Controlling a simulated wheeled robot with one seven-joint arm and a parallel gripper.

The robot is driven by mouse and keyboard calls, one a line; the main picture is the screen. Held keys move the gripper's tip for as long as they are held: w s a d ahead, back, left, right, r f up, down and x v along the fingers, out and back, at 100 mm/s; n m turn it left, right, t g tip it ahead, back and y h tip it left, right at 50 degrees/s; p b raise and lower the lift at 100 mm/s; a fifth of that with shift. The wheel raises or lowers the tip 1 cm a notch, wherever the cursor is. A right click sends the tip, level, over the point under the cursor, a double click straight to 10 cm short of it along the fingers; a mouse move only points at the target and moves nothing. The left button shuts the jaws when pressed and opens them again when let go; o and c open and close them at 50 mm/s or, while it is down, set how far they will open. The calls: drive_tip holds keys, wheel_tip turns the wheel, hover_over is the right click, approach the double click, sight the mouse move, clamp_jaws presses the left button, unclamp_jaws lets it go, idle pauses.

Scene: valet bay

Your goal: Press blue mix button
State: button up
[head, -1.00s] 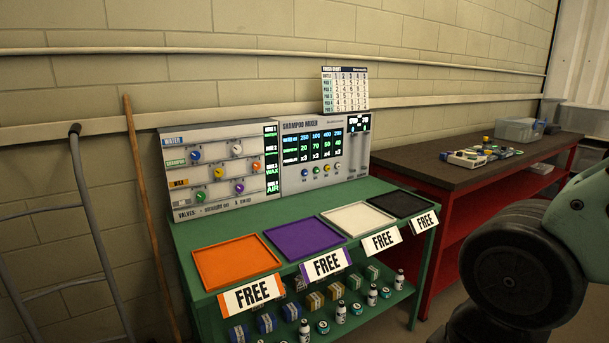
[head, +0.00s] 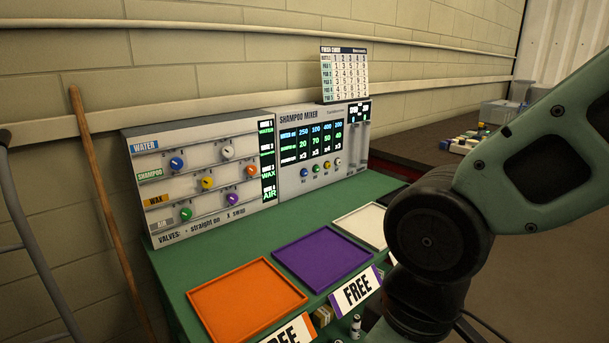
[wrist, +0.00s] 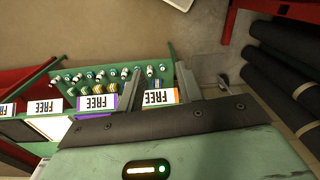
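The shampoo mixer (head: 330,115) is a grey panel at the back of the green bench, in the head view. Its blue button (head: 304,173) is the leftmost in a row of small coloured buttons under the number display. Nothing touches the button. My arm fills the right of the head view, well apart from the panel, and my gripper is not seen there. In the wrist view, grey finger-like parts of my gripper (wrist: 202,82) show above the dark wrist edge; their gap is unclear. The wrist view faces bottles and FREE signs, with no button in sight.
A valve panel (head: 203,175) with coloured knobs stands left of the mixer. Orange (head: 247,299), purple (head: 323,256) and white (head: 362,225) trays lie on the green bench (head: 205,256) before the panels. A wooden pole (head: 108,205) leans at the left wall.

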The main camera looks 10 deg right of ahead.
clamp_jaws()
idle(1.6)
